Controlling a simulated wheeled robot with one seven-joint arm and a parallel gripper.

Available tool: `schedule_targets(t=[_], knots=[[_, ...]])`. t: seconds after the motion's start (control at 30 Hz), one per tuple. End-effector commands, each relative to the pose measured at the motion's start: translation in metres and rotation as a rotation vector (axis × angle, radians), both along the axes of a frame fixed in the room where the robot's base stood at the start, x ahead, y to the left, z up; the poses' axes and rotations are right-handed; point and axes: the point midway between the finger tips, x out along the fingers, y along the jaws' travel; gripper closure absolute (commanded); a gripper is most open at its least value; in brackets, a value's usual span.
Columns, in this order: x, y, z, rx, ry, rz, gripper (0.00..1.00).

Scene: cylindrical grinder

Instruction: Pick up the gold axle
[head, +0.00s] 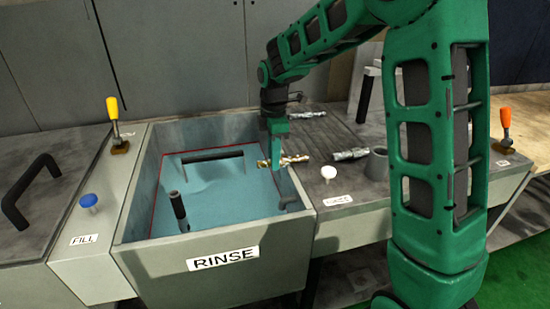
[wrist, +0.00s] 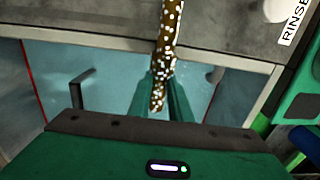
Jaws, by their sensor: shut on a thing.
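My gripper (head: 274,152) is shut on the gold axle (head: 295,159), which it holds roughly level over the right side of the rinse tank. In the wrist view my green fingers (wrist: 165,98) close around the near end of the axle (wrist: 167,40). The axle there is brownish gold with many white specks, and its far end runs out of the top of the picture. In the head view part of the axle is hidden by the fingers.
The rinse tank (head: 290,245) holds blue liquid and has dark handles inside. To its right, two silvery axles (head: 308,115) (head: 350,154), a white knob (head: 328,173) and a grey cup (head: 377,163) are on the bench. Levers stand on both sides.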

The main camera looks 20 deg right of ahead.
Motion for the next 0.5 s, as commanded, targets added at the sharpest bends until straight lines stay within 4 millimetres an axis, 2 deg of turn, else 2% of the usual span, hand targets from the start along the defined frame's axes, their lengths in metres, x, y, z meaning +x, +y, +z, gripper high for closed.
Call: schedule_targets(t=[0.5], knots=[[0.0000, -0.0058, 0.0003, 0.000, -0.001, -0.003, 1.00]])
